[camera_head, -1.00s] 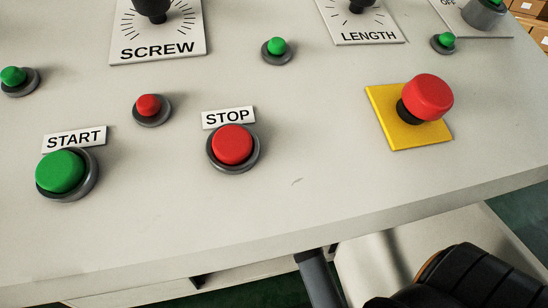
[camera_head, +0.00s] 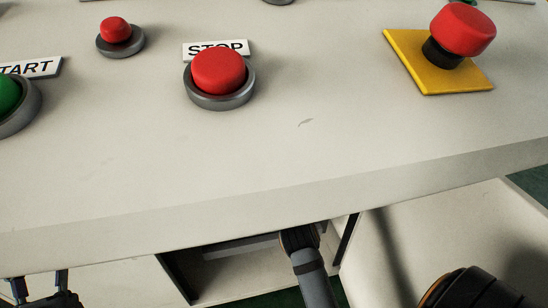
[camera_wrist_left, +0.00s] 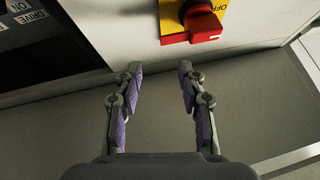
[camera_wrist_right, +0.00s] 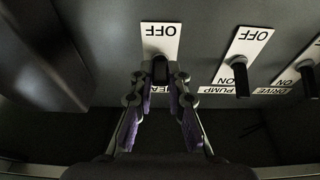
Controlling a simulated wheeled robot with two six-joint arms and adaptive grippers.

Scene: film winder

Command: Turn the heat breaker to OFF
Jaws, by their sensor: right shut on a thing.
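In the right wrist view, the heat breaker's dark lever (camera_wrist_right: 160,68) stands in front of a white plate (camera_wrist_right: 160,40) whose OFF print reads upside down. My right gripper (camera_wrist_right: 160,82) is shut on this lever. The fingers hide most of the name label below it. In the head view, only my right arm shows below the desk edge; its gripper is hidden. My left gripper (camera_wrist_left: 158,75) is open and empty in the left wrist view. Its fingertips also show at the lower left of the head view (camera_head: 40,278).
The pump breaker (camera_wrist_right: 240,76) and drive breaker (camera_wrist_right: 307,78) stand to the right in the right wrist view. A red rotary switch (camera_wrist_left: 203,24) is ahead of my left gripper. The desk top holds the red STOP button (camera_head: 219,70) and a red mushroom button (camera_head: 463,28).

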